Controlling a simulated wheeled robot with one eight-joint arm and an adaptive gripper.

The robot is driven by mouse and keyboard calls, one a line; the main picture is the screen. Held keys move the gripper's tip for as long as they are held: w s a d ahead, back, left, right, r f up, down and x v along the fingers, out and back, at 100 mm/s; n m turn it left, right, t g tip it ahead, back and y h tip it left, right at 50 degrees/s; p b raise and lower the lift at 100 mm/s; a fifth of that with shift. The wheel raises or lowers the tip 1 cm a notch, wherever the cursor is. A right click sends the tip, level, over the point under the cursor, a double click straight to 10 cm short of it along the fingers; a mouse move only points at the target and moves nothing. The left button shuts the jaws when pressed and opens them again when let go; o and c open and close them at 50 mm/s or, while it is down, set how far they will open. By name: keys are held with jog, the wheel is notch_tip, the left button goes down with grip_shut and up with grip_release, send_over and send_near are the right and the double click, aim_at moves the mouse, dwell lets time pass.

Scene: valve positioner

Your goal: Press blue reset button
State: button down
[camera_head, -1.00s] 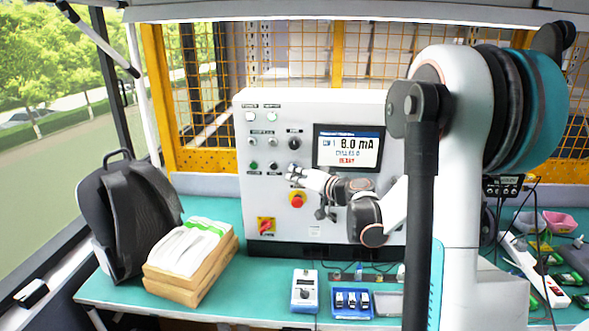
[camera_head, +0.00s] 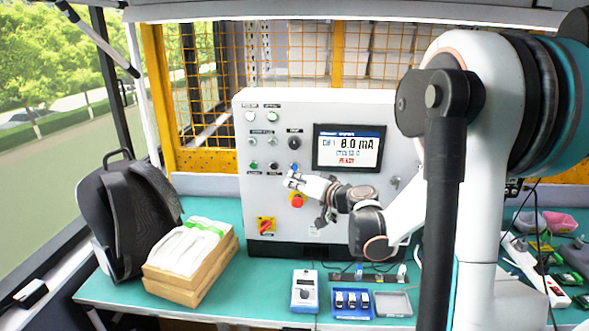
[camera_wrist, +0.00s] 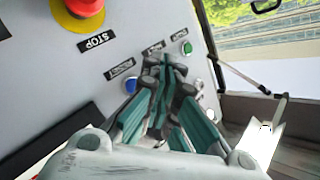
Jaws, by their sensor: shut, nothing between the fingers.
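The blue button (camera_head: 293,168) is on the white control panel (camera_head: 270,225), just above my gripper in the head view. It also shows in the wrist view (camera_wrist: 130,85), to the left of my fingertips (camera_wrist: 166,65). My gripper (camera_head: 289,181) is shut and empty, its tips close to the panel face. In the wrist view the fingers cover part of the panel between the blue and green buttons. I cannot tell whether the tips touch the panel. The panel screen (camera_head: 348,147) reads 8.0 mA; its smaller lines are hard to read.
A red emergency stop (camera_head: 297,201) sits just below my gripper. A green button (camera_wrist: 187,47) is to the right in the wrist view. A red-yellow rotary switch (camera_head: 266,226) is lower left. A handheld device (camera_head: 305,291) and a blue tray (camera_head: 352,303) stand on the teal table.

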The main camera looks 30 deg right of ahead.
jog(key=shift+s+a, duration=0.75)
jog(key=shift+s, duration=0.35)
jog(key=shift+a, duration=0.1)
